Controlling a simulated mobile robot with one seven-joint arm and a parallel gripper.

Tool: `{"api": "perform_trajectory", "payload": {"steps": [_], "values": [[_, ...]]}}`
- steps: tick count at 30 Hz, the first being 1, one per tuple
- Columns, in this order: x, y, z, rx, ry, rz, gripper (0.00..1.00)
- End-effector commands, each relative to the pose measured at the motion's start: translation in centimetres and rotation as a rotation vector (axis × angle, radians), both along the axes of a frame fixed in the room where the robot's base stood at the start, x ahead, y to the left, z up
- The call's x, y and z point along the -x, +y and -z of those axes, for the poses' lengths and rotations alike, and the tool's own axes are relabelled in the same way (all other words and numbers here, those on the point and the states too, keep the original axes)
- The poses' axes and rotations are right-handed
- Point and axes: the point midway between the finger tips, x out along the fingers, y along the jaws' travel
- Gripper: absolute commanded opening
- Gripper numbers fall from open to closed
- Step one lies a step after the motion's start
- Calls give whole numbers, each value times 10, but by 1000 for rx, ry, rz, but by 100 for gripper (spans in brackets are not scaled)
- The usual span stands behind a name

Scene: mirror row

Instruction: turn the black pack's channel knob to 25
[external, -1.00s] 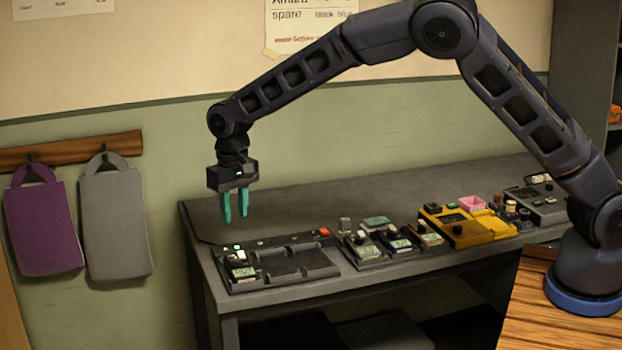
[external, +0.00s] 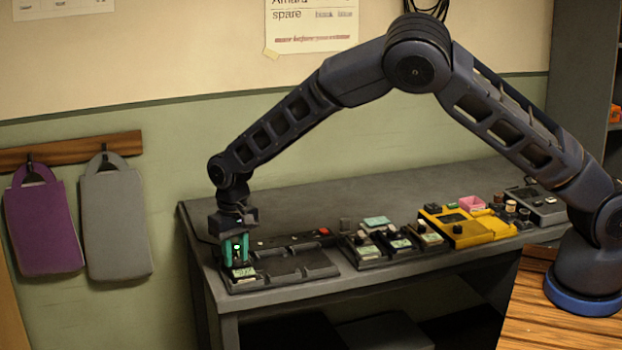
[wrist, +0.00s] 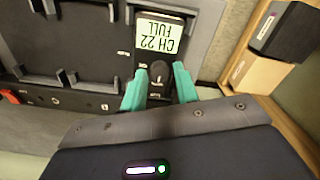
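The black pack (wrist: 160,45) sits in the end slot of the dark charging tray (wrist: 75,60). Its display (wrist: 158,40) reads "CH 22 FULL", upside down in the wrist view. The dark channel knob (wrist: 159,70) is beside the display, between the two teal fingers of my gripper (wrist: 160,82). The fingers are apart, one on each side of the knob, with a small gap visible. In the external view my gripper (external: 236,258) points down at the tray's left end and hides the knob; the pack's display (external: 244,272) shows just below the fingers.
The tray's other slots (external: 290,262) are empty, and a red button (external: 323,231) is at its back right. A second tray with several packs (external: 400,244), a yellow unit (external: 468,230) and a grey device (external: 540,203) stand to the right on the bench (external: 380,195).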

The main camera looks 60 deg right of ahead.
Motion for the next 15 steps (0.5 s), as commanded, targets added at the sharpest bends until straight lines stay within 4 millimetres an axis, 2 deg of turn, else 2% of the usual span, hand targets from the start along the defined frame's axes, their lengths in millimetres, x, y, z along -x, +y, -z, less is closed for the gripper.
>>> {"api": "perform_trajectory", "payload": {"steps": [9,13,14,15], "values": [[0,0,2,0,0,0,30],[0,0,2,0,0,1,5],[0,0,2,0,0,1,0],[0,0,2,0,0,1,0]]}}
